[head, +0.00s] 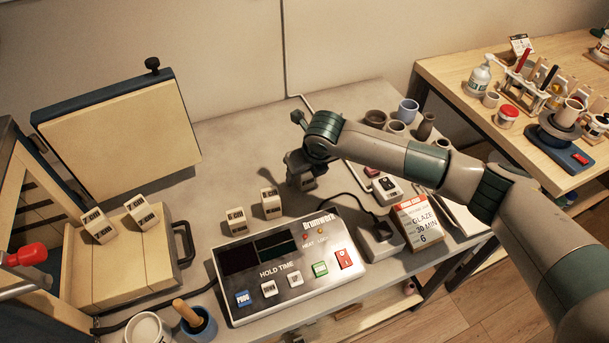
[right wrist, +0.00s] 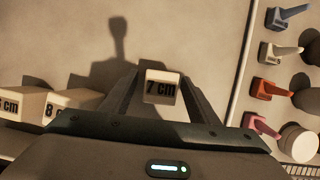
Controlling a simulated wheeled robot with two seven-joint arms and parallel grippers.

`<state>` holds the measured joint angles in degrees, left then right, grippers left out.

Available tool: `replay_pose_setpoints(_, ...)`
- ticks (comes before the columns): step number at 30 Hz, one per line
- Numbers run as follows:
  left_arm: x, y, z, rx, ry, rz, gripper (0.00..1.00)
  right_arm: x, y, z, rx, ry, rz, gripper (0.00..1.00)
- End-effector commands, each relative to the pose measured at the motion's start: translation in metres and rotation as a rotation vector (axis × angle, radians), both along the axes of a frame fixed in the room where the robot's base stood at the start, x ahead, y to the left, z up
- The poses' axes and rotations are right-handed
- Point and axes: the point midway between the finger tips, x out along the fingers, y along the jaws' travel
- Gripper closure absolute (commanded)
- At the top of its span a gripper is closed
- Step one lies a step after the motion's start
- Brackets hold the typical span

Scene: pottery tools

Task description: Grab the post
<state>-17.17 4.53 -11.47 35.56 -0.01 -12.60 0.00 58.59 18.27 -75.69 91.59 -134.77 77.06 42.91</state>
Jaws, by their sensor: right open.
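A pale block-shaped post marked "7 cm" (right wrist: 161,87) stands between the two fingers of my right gripper (right wrist: 160,95) in the right wrist view. The fingers are open, one on each side of it; I cannot tell whether either touches it. In the head view my right gripper (head: 303,166) points down over this post (head: 308,184), which is mostly hidden. Two similar posts stand on the grey table to its left, a nearer one (head: 236,222) and a farther one (head: 271,203). Two more, one left (head: 96,226) and one right (head: 142,213), sit on a pale block. My left gripper is not in view.
A control box (head: 285,262) with buttons is in front of the posts. Cups and pots, including a blue cup (head: 408,110), stand behind my right arm.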

Motion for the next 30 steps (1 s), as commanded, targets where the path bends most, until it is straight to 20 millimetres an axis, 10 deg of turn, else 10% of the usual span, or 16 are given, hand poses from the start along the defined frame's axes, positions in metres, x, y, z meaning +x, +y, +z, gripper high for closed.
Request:
replay_pose_setpoints(7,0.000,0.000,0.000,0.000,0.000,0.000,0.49,0.000,0.000,0.000,0.000,0.000,0.000,0.93)
replay_pose_setpoints(30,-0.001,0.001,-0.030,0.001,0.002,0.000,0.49,0.002,-0.010,0.043,0.000,-0.003,-0.003,0.94)
